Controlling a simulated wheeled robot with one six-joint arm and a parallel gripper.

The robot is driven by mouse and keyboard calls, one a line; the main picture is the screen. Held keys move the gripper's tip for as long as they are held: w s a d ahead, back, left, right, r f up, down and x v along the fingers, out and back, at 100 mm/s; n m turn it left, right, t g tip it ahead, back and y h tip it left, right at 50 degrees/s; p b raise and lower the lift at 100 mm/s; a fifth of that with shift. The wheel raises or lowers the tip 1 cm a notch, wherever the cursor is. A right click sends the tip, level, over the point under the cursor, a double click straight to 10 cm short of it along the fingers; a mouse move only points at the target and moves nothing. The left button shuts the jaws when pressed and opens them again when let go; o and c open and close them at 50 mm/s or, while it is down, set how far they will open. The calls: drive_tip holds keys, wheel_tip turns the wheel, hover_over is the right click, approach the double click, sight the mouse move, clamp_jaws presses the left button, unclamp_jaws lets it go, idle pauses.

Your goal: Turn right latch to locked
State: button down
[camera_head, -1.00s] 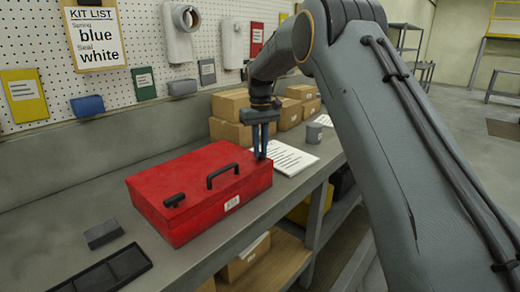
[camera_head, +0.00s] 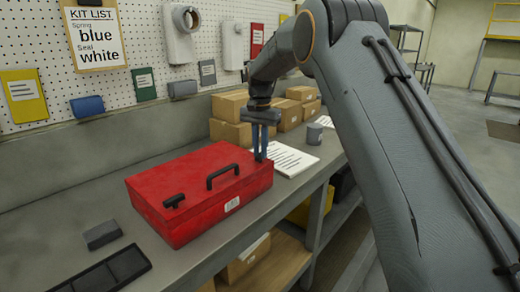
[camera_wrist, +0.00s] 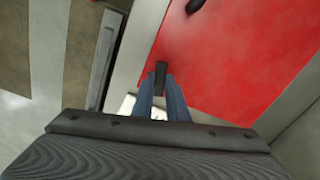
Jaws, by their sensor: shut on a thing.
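The red box (camera_head: 205,191) stands shut on the bench, with a black handle (camera_head: 222,176) on its lid. The left latch (camera_head: 174,200) is a small black bar at the lid's near left. My gripper (camera_head: 260,157) points down at the box's right end. In the wrist view its two blue fingers (camera_wrist: 160,98) are on either side of the right latch (camera_wrist: 161,78), a dark bar at the red lid's edge. The gripper is shut on this latch. In the head view the fingers mostly hide the right latch, so its exact angle is hard to tell there.
A white printed sheet (camera_head: 291,161) lies right of the box, with a grey cup (camera_head: 314,134) behind it. Cardboard boxes (camera_head: 229,104) stand at the back. A grey block (camera_head: 102,235) and a black tray (camera_head: 105,274) lie at the front left. The kit list hangs above.

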drive_tip(key=shift+r+m, duration=0.1)
drive_tip(key=shift+m, duration=1.5)
drive_tip(key=c, duration=1.7)
unclamp_jaws()
drive_tip(key=shift+c, duration=0.2)
wheel_tip(320, 180, up, 8)
drive_tip(key=b, duration=0.2)
